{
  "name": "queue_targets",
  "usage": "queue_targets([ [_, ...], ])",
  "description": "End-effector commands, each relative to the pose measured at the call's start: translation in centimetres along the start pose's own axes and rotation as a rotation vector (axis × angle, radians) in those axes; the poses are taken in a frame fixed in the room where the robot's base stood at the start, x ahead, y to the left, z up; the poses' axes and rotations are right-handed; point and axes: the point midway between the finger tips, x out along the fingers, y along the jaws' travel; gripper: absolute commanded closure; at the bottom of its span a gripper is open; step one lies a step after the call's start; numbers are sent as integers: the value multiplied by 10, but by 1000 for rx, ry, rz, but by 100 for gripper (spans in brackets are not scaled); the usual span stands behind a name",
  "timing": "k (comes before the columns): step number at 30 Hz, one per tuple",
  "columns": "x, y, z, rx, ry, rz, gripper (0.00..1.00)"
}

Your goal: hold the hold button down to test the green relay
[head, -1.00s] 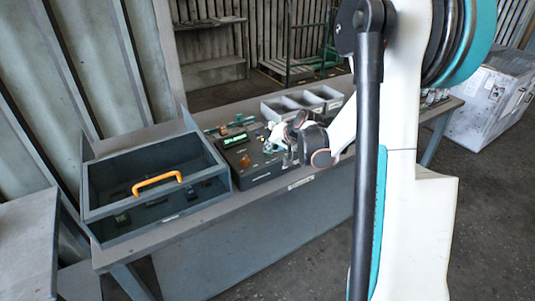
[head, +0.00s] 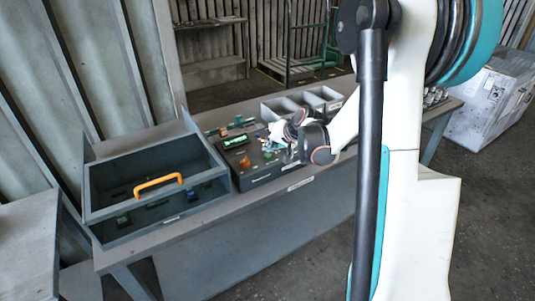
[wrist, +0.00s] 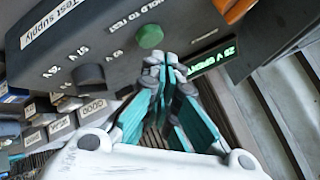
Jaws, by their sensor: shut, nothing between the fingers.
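The test supply box (head: 262,174) stands on the bench in the head view. In the wrist view its sloped panel (wrist: 115,35) shows a round green button (wrist: 150,37) beside the label "HOLD TO TEST". A black knob (wrist: 90,77) with voltage marks and a display with green text (wrist: 212,59) are nearby. My gripper (wrist: 168,66) is shut and empty, its fingertips just beside the green button in the picture; I cannot tell whether they touch the panel. In the head view my gripper (head: 278,136) is over the box's right part. I cannot make out the green relay for certain.
An open grey bin (head: 101,211) with an orange handle (head: 158,184) stands left of the box. Grey compartments (head: 272,109) stand behind it. An orange part (head: 245,162) sits on the box. A pale crate (head: 487,105) is on the floor at right.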

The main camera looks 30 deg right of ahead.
Motion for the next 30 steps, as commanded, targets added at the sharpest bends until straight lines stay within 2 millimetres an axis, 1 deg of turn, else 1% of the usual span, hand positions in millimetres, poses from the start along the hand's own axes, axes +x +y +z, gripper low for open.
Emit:
queue_targets([
  [9,-1,0,0,0,0,0,100],
  [13,-4,-3,-3,0,0,0,100],
  [27,-33,-24,-24,0,0,0,100],
  [30,-36,-26,-26,0,0,0,100],
])
